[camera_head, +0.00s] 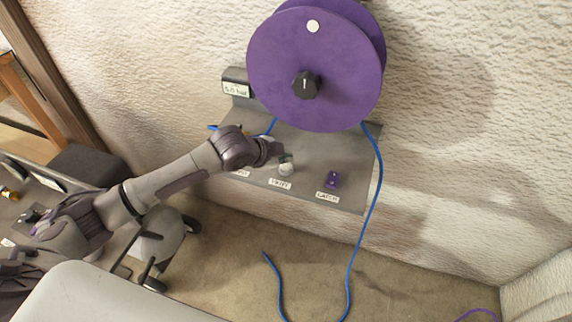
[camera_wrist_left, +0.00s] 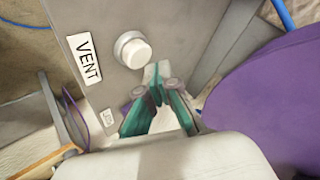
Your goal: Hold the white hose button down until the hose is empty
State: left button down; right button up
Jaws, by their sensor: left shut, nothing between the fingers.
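The white button (camera_head: 286,169) stands out from a grey sloping panel (camera_head: 310,190), above a label. In the left wrist view the white button (camera_wrist_left: 134,52) sits beside the label VENT (camera_wrist_left: 85,58), its cap raised from a round collar. My left gripper (camera_head: 285,158) is at the button in the head view. In the wrist view its teal fingers (camera_wrist_left: 157,85) meet at the tips, empty, next to the button; I cannot tell whether they touch it. The blue hose (camera_head: 374,200) hangs from the purple reel (camera_head: 275,60) down to the floor. My right gripper is out of view.
A small display (camera_head: 236,89), apparently reading 5.0 bar, stands left of the reel. A black knob (camera_head: 305,85) is at the reel's centre. A purple catch (camera_head: 332,179) sits right of the button. The carpet (camera_head: 225,255) below is mostly free.

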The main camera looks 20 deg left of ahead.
aim_at(285, 167)
pick_arm(q)
jog(key=shift+f, duration=0.1)
dwell(0.7)
jog(key=shift+f, duration=0.35)
jog(key=shift+f, duration=0.55)
dwell(1.6)
dwell(1.9)
jog(key=shift+r+p, duration=1)
jog(key=shift+p, duration=0.2)
jog(key=shift+r, duration=0.1)
notch_tip(285, 167, up, 5)
jog(key=p, duration=0.5)
